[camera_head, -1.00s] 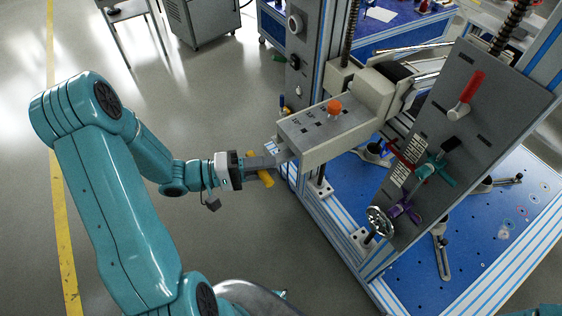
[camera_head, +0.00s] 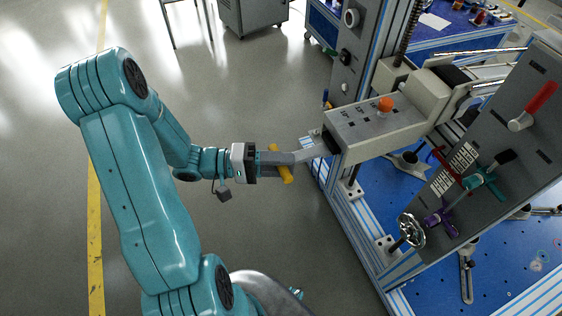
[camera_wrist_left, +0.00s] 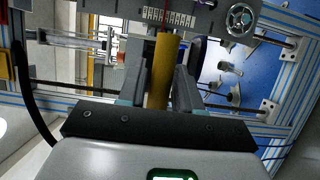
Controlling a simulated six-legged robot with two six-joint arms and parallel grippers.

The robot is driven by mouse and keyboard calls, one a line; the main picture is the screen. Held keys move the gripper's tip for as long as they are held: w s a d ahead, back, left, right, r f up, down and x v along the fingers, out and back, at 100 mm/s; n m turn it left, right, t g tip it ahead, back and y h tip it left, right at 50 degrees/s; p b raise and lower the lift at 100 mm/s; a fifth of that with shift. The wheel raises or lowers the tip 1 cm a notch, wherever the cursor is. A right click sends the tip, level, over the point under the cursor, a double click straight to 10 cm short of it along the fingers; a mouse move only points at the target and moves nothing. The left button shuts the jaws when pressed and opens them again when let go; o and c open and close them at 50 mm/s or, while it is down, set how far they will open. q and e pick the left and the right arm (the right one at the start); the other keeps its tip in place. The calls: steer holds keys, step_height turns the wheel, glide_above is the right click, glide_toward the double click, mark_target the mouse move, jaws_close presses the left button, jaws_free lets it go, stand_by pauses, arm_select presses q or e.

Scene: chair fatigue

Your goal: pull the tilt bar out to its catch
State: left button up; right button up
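The tilt bar (camera_head: 314,153) is a flat grey bar sticking out of the left end of the beige housing (camera_head: 375,128). A yellow crosswise handle (camera_head: 284,174) sits at its outer end. My left gripper (camera_head: 278,160) reaches in from the left and is shut on this handle. In the left wrist view, the yellow handle (camera_wrist_left: 164,65) stands between the two grey fingers, which lie close on both sides. A stretch of bare bar shows between the fingers and the housing. My right gripper is not in view.
An orange knob (camera_head: 385,104) stands on the housing. To the right is a grey panel with a red lever (camera_head: 540,97), teal and purple handles, and a chrome handwheel (camera_head: 411,230). A blue perforated base lies below. The floor left of the rig is clear around my arm.

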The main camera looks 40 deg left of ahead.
arm_select(q)
steer(key=shift+w+d, duration=0.1)
steer(key=shift+w, duration=0.25)
steer(key=b+v, duration=0.2)
steer(key=v, duration=1.5)
steer(key=shift+d+b, duration=0.15)
steer(key=shift+b, duration=0.15)
steer(key=shift+s+r, duration=0.1)
